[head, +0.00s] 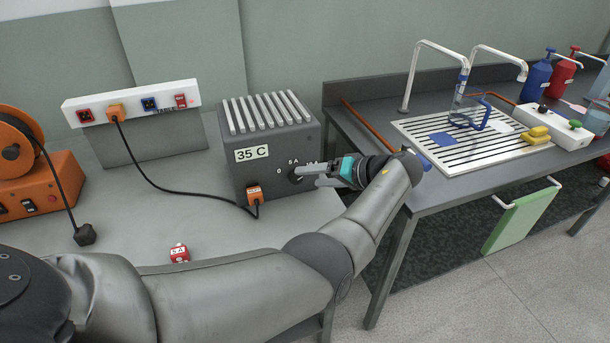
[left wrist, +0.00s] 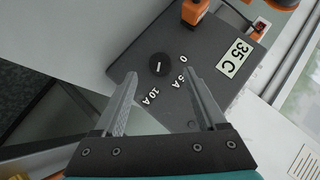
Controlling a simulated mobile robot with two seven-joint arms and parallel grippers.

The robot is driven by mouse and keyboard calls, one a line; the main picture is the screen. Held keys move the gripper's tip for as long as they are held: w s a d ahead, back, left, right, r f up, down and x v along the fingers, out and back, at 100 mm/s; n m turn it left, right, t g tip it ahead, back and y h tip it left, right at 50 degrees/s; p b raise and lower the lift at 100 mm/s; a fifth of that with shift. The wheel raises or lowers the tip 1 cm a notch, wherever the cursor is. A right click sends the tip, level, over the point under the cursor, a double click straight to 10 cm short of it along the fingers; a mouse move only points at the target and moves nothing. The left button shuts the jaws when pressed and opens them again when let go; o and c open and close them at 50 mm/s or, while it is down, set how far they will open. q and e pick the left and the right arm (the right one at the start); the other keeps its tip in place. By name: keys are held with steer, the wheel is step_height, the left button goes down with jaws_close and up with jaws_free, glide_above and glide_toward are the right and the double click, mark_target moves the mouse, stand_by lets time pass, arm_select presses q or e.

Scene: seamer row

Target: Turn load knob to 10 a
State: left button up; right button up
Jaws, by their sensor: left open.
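The load knob (head: 294,177) is a round black dial on the front of a dark grey box (head: 236,178) labelled "35 C". In the left wrist view the knob (left wrist: 158,65) carries a short white mark; I cannot tell for sure which label it points to. White labels "0", "5 A" and "10 A" curve around it. My left gripper (head: 308,175) is in front of the knob, fingers apart. In the left wrist view the open fingertips (left wrist: 161,76) lie to either side of the knob, apparently not touching it. My right gripper is not in view.
An orange plug (head: 254,194) with a black cable sits in the box front. A white socket strip (head: 132,104) stands behind on the left, beside an orange cable reel (head: 25,165). A red "5 A" piece (head: 179,254) lies on the bench. A sink counter (head: 440,192) stands right.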

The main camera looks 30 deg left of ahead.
arm_select(q)
steer(key=v, duration=1.1)
steer(key=shift+d, duration=0.2)
